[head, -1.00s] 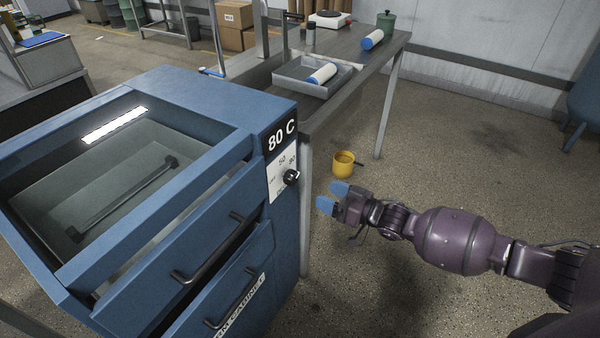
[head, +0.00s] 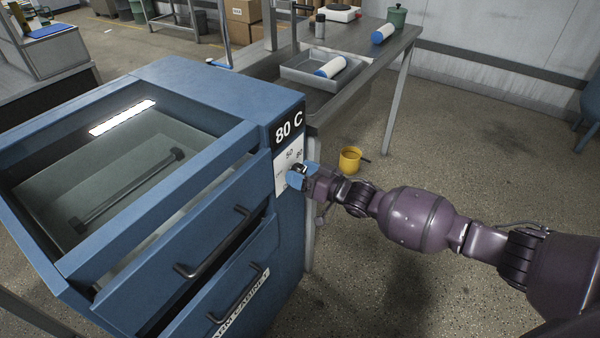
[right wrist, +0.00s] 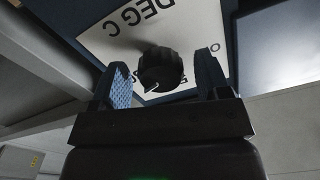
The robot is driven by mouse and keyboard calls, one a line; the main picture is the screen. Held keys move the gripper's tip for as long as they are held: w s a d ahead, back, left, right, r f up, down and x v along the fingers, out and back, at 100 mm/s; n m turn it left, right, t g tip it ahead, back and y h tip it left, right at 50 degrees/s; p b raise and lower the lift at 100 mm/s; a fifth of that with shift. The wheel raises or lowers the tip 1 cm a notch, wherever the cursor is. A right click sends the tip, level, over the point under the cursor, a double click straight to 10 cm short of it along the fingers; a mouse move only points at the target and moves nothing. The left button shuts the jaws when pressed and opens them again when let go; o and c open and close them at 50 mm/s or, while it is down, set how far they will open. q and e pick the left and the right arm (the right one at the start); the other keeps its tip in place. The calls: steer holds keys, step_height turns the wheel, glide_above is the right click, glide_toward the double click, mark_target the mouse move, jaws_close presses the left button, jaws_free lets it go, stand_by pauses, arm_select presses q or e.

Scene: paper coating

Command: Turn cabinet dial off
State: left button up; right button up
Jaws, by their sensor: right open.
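The blue cabinet (head: 215,205) stands at the left in the head view, with an "80 C" label (head: 288,128) at its upper corner. Its white dial plate (head: 283,182) is below that label. The black dial (right wrist: 161,70) shows in the right wrist view, with a pale pointer line on it, and is mostly hidden by my gripper in the head view. My right gripper (head: 297,175) is at the dial plate. Its blue fingers (right wrist: 163,88) are open on either side of the dial, with gaps visible on both sides. My left gripper is not in view.
A yellow mug-like pot (head: 349,160) is on the floor.

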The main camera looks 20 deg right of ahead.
steer(key=shift+w+a, duration=0.15)
steer(key=c, duration=0.9)
